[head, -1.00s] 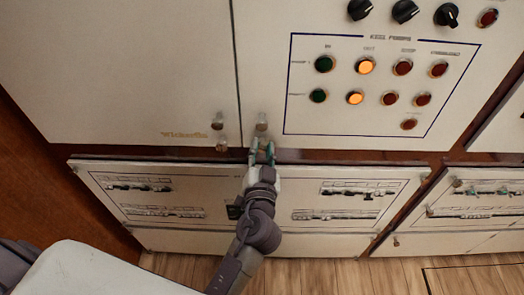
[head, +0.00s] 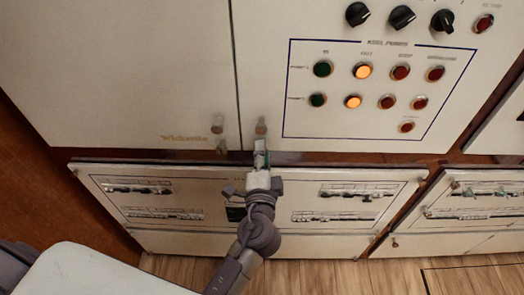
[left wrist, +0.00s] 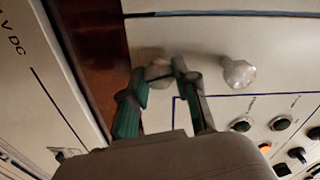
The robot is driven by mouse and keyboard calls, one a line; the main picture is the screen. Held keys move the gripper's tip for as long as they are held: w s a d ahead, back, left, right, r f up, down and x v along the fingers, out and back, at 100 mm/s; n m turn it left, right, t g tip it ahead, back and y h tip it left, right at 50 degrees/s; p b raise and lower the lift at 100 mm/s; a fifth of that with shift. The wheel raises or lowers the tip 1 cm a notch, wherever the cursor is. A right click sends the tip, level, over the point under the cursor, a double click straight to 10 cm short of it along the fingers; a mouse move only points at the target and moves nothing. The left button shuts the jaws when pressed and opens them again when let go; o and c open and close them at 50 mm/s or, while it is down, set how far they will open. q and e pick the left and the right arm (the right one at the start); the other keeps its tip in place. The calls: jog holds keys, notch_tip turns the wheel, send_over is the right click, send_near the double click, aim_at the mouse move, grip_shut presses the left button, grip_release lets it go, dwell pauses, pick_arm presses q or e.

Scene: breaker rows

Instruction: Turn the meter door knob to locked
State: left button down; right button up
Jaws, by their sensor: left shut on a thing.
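The right-hand white door (head: 262,85) carries two small knobs near its lower left corner. The upper knob (head: 261,126) stands free and also shows in the left wrist view (left wrist: 238,73). My left gripper (head: 260,148) is shut on the lower knob (left wrist: 158,74), with one green finger on each side of it in the left wrist view. In the head view my fingers hide this lower knob. I cannot read any locked mark by it. My right gripper is not in view.
The left-hand white door (head: 120,60) has two similar knobs near its lower right corner. Push buttons and lamps (head: 363,71) and black rotary switches (head: 402,17) sit up and right. A breaker panel (head: 150,222) lies below, behind my left arm.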

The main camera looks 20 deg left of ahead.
pick_arm(q)
jog(key=shift+m+p, duration=0.35)
jog(key=shift+m, duration=0.95)
jog(key=c, duration=0.9)
grip_release()
jog(key=shift+o, duration=0.2)
jog(key=v, duration=1.2)
